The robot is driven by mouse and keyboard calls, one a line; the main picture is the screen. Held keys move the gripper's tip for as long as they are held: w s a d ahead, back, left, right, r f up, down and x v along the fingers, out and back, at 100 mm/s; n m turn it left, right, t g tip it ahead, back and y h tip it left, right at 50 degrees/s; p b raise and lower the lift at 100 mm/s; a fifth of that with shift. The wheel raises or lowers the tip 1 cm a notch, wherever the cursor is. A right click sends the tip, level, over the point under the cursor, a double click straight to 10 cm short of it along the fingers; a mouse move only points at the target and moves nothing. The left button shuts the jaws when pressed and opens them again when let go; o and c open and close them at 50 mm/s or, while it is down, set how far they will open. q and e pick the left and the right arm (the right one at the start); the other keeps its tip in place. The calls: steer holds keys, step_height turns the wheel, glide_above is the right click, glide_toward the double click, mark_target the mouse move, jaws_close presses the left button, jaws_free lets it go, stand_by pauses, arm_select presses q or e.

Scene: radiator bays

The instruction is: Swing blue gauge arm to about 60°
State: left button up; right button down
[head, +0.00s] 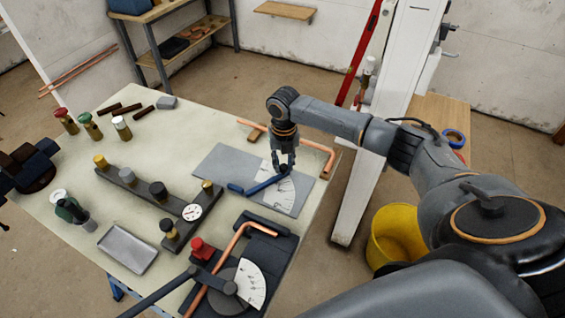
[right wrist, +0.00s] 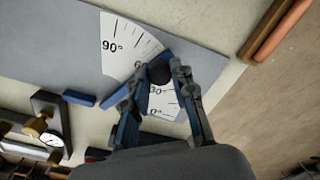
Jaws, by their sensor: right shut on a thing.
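The blue gauge arm (head: 265,185) lies on a grey plate (head: 222,165) over a white angle dial (head: 288,196). My right gripper (head: 283,168) is shut on the arm's dark knob (right wrist: 160,72), with a finger on either side of it. In the right wrist view the blue arm (right wrist: 117,94) crosses the dial (right wrist: 115,38) close to the partly covered 60 label. The 90° label is clear of it; 30° and 0° show between my fingers. The fingers and knob hide the arm's tip, so the exact reading cannot be told. My left gripper is out of view.
A short blue block (head: 236,188) sits beside the arm's inner end. A copper pipe (head: 318,146) runs behind the plate. A pipe bender with its own dial (head: 252,284) stands at the front, and a manifold with a round gauge (head: 192,212) is to the left.

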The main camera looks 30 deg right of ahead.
steer(key=c, duration=1.1)
jaws_free()
step_height(320, 180, up, 12)
steer(key=shift+f, duration=0.1)
